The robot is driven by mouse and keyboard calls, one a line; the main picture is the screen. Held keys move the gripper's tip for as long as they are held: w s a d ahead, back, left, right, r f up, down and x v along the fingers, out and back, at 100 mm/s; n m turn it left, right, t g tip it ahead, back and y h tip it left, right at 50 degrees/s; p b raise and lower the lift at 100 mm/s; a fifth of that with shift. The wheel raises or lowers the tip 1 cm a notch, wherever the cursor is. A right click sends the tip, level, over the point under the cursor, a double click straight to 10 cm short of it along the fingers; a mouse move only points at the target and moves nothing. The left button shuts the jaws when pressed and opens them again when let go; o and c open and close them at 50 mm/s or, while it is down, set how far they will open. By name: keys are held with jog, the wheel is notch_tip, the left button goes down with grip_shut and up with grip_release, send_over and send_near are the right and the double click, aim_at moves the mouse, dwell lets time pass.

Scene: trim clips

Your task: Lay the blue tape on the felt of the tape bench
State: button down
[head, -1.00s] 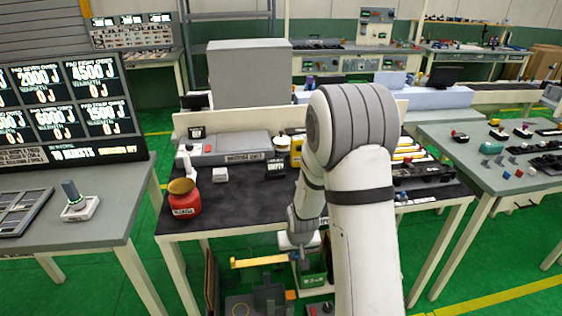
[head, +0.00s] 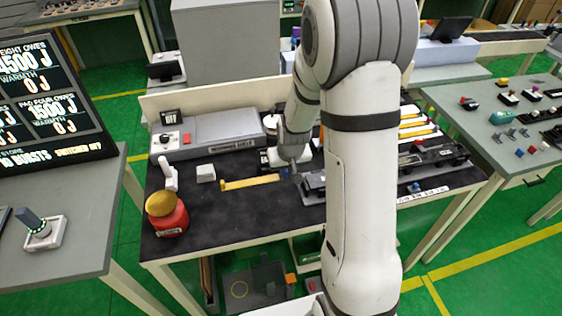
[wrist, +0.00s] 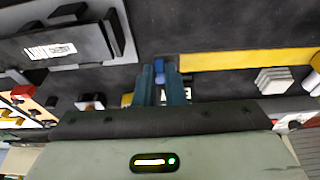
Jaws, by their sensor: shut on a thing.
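My gripper (head: 290,172) is shut on the small blue part (wrist: 158,66) of the tape, which shows between the fingers (wrist: 160,82) in the wrist view. A long yellow strip (head: 250,182) reaches left from the grip in the head view and shows to the right (wrist: 250,59) in the wrist view. The tape is over the black felt (head: 225,215) of the bench, roughly level. I cannot tell whether it touches the felt. The fingers and arm hide part of the blue end.
A black device (head: 314,186) is close right of my gripper. The front felt is clear.

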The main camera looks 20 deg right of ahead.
jog(key=shift+a, duration=0.1)
jog(key=shift+s+b, duration=0.1)
jog(key=shift+b, duration=0.2)
jog(key=shift+s+f+b, duration=0.1)
jog(key=shift+f+b, duration=0.2)
notch_tip(320, 180, down, 8)
jog(key=b, duration=0.7)
jog(key=c, duration=1.4)
grip_release()
jog(key=shift+c, duration=0.2)
jog(key=shift+r, duration=0.1)
jog(key=v, duration=0.7)
jog(key=shift+r+b, duration=0.3)
jog(key=shift+b, duration=0.15)
jog(key=shift+s+a, duration=0.1)
